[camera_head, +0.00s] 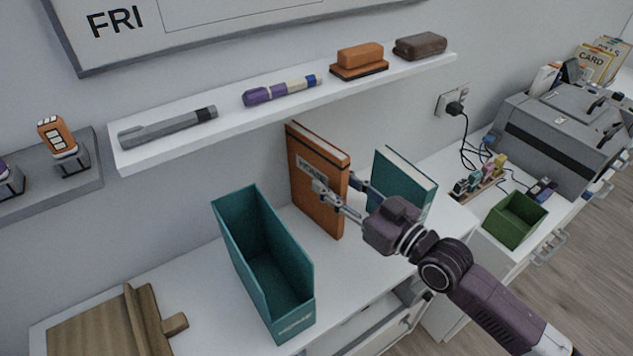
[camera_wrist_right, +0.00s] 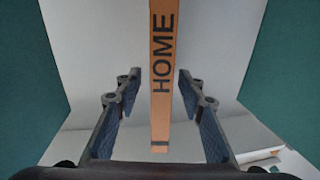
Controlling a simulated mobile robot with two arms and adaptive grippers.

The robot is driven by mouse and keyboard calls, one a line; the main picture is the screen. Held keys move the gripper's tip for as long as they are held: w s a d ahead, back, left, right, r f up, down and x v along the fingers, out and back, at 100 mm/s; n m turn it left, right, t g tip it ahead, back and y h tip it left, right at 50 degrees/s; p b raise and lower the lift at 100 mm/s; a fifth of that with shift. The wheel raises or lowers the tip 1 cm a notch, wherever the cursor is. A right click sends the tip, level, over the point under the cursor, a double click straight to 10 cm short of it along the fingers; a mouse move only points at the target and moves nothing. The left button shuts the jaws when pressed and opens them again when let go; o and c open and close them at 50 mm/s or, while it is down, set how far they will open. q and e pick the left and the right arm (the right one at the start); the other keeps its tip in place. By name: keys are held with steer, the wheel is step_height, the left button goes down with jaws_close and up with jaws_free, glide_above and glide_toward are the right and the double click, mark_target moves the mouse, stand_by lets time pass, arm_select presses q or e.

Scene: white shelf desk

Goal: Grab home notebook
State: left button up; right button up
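The home notebook (camera_head: 318,185) is orange and stands upright on the white desk below the shelf. Its narrow spine (camera_wrist_right: 162,75) with the word HOME faces the camera in the right wrist view. My right gripper (camera_head: 338,187) is in front of the notebook and open. In the right wrist view its two fingers (camera_wrist_right: 158,88) stand one on each side of the spine, with a visible gap on both sides. Part of the notebook's front is hidden behind a finger in the head view. My left gripper is not in view.
A teal file box (camera_head: 262,255) stands open and empty left of the notebook. A teal book (camera_head: 404,183) stands close on the right. A shelf (camera_head: 225,118) with markers and erasers hangs above. A green bin (camera_head: 513,220) and a wooden object (camera_head: 135,325) stand farther off.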

mark_target(317, 171)
steer(key=shift+w+a, duration=0.3)
steer(key=shift+w, duration=0.1)
steer(key=b+x, duration=0.1)
steer(key=x, duration=0.2)
steer(key=shift+w+a+f, duration=0.15)
steer(key=shift+w, duration=0.2)
steer(key=shift+w+a, duration=0.35)
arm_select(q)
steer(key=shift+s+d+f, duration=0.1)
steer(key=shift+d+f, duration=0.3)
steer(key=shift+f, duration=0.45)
arm_select(e)
jaws_close()
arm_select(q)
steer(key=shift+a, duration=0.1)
